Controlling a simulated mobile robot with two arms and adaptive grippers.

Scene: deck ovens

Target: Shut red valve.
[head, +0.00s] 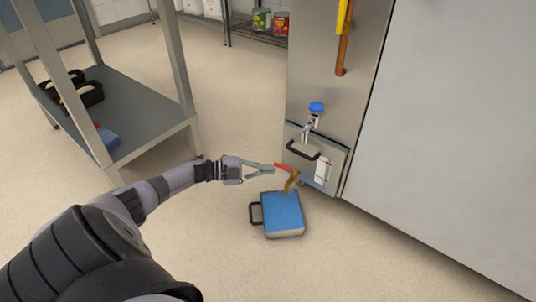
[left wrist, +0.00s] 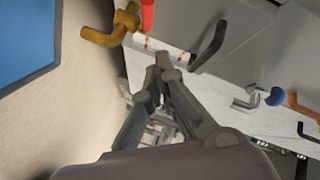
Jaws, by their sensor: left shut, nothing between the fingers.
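The red valve shows its red lever (head: 284,167) and brass body (head: 292,182) low beside the steel panel in the head view. The lever points left, toward my gripper. In the left wrist view, the red lever (left wrist: 148,14) is cut off by the top edge, with the brass body (left wrist: 112,28) beside it. My left gripper (head: 271,171) is shut and empty, its tips just left of the lever's end. In the left wrist view the closed fingertips (left wrist: 164,66) lie below the lever. I cannot tell whether they touch it. My right gripper is not in view.
A blue-topped case (head: 283,213) sits on the floor below the valve. A black handle (head: 302,151), a blue knob (head: 316,107) and a yellow lever (head: 343,14) are on the steel panel side. A steel shelf rack (head: 150,142) stands left. Open floor lies between.

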